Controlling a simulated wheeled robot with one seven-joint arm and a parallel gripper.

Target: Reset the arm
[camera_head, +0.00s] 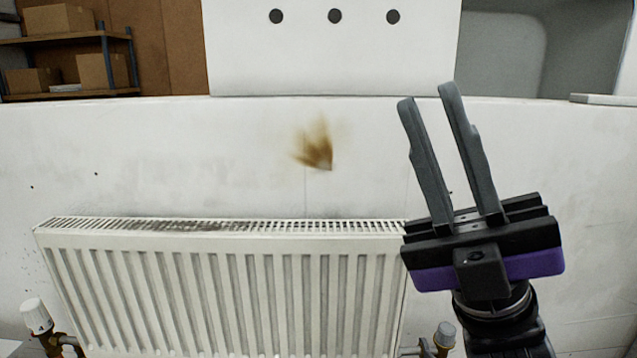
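My gripper (427,96) is raised at the right of the view, pointing up and slightly left. Its two grey fingers stand apart with a clear gap and nothing between them. It is in front of the white wall, above and beside the right end of the radiator. The wrist below it is black with a purple band. The white radiator (225,290) stands against the wall at the lower left and middle, and its top grille has a dark dirty stretch. My gripper hides a little of the radiator's right end area.
A brown stain (316,147) marks the wall above the radiator. Valves show at its left (38,318) and right (444,337). A white panel with three dark holes (335,60) rises behind the wall. Shelves with boxes (58,18) stand at the back left.

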